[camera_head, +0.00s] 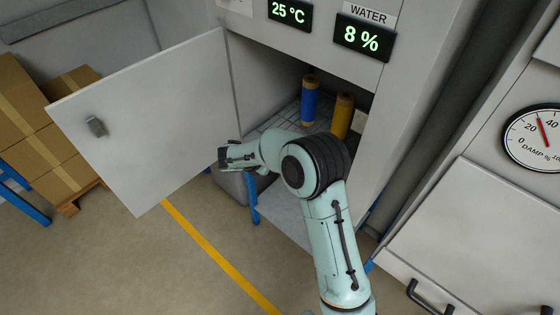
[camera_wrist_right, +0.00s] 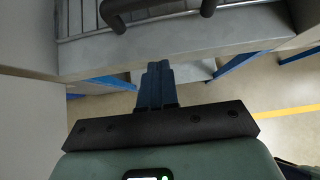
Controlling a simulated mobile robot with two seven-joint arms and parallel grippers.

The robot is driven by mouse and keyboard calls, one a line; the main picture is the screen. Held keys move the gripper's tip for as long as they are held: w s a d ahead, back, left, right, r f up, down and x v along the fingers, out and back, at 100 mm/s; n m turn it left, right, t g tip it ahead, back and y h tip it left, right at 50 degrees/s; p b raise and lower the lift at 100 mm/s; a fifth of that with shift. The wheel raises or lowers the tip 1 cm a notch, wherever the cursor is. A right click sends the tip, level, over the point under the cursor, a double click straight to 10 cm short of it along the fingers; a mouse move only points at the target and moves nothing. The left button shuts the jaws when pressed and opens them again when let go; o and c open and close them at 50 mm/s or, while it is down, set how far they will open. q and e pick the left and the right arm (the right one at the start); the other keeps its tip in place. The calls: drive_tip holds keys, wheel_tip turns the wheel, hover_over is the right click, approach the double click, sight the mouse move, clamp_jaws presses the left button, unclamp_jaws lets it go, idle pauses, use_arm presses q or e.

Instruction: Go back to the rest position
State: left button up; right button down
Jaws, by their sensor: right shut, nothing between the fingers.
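My right arm reaches up from the bottom of the head view, bent at a dark joint in front of the open cabinet (camera_head: 290,60). My right gripper (camera_head: 226,158) is by the cabinet opening, to the right of the swung-open door (camera_head: 150,110). In the right wrist view its dark fingers (camera_wrist_right: 155,70) are together and hold nothing. A blue spool (camera_head: 309,100) and a yellow spool (camera_head: 342,115) stand inside the cabinet, apart from the gripper. My left gripper is not in view.
Cardboard boxes (camera_head: 60,145) are stacked at the left. A damp gauge (camera_head: 538,138) is at the right. In the right wrist view, a dark bar (camera_wrist_right: 160,8) and a grey edge (camera_wrist_right: 180,45) lie beyond the fingers. Floor with a yellow line (camera_head: 215,255) is clear at the bottom.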

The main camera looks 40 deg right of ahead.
drive_tip(key=shift+v, duration=2)
